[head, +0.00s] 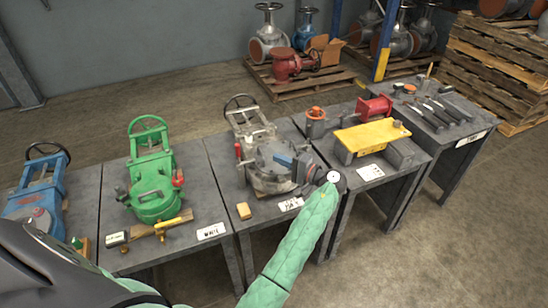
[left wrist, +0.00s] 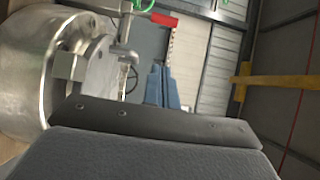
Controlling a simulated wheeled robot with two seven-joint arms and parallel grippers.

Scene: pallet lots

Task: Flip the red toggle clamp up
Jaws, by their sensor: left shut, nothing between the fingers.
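A grey metal valve body (head: 270,165) with a round flange sits on the middle table. A small red clamp handle (head: 238,152) stands at its left side in the head view. In the left wrist view the red handle (left wrist: 163,19) sits on a metal clamp arm beside the steel body (left wrist: 28,70). My left gripper (head: 300,167) is shut and empty at the right side of the grey valve, apart from the red handle. Whether it touches the valve cannot be told. My right gripper is not in view.
A green valve (head: 152,180) with another red handle stands on the table to the left. A small wooden block (head: 244,211) lies near the middle table's front edge. To the right are an orange-topped cup (head: 315,122) and a yellow plate (head: 372,137) on a fixture.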

